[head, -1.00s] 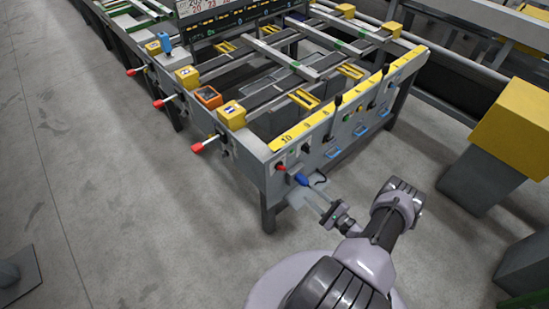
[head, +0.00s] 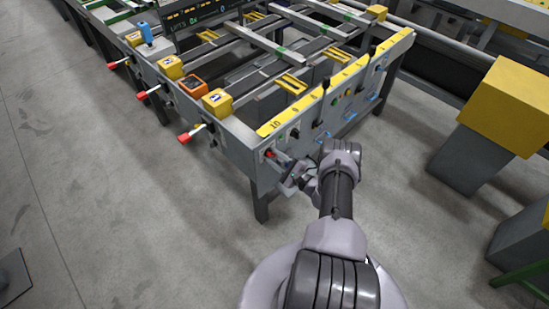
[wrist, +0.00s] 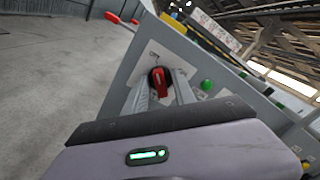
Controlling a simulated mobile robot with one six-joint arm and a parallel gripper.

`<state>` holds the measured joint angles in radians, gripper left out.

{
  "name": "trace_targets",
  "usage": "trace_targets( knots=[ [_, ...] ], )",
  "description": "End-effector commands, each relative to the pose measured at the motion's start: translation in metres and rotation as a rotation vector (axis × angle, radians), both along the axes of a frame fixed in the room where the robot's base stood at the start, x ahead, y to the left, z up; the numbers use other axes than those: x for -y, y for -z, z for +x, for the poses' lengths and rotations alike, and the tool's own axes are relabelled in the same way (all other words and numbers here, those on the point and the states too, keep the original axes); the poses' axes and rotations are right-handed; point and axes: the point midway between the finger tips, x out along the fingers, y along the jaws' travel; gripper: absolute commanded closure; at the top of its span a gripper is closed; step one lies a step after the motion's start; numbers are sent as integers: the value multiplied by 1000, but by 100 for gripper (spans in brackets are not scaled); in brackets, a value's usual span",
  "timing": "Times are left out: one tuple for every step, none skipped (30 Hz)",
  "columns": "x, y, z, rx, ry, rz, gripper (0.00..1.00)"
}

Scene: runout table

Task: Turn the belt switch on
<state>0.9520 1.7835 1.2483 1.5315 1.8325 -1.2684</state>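The belt switch is a red handle on a black round base (wrist: 158,80), on a pale plate at the end face of the table. It also shows as a small red spot in the head view (head: 269,154), at the near corner. My gripper (wrist: 163,84) is in front of it, with its two fingers apart on either side of the red handle. Whether the fingers touch the handle I cannot tell. In the head view my gripper (head: 284,168) is close to the panel and hides part of it.
A green button (wrist: 206,85) sits right of the switch. Black levers (head: 325,86) and blue handles (head: 326,135) line the panel under a yellow numbered strip (head: 330,86). Red-tipped levers (head: 191,133) stick out at left. Open floor lies left; a yellow-topped block (head: 510,105) stands right.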

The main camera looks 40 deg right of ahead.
Motion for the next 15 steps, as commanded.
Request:
trace_targets(
  knots=[
    [0, 0, 0, 0, 0, 0, 80],
    [0, 0, 0, 0, 0, 0, 86],
    [0, 0, 0, 0, 0, 0, 94],
    [0, 0, 0, 0, 0, 0, 100],
    [0, 0, 0, 0, 0, 0, 100],
    [0, 0, 0, 0, 0, 0, 100],
    [0, 0, 0, 0, 0, 0, 100],
    [0, 0, 0, 0, 0, 0, 100],
    [0, 0, 0, 0, 0, 0, 100],
    [0, 0, 0, 0, 0, 1, 100],
    [0, 0, 0, 0, 0, 2, 100],
    [0, 0, 0, 0, 0, 5, 100],
    [0, 0, 0, -1, 0, 8, 100],
    [0, 1, 0, -1, 0, 14, 100],
    [0, 1, 0, -2, 0, 23, 100]
  ],
)
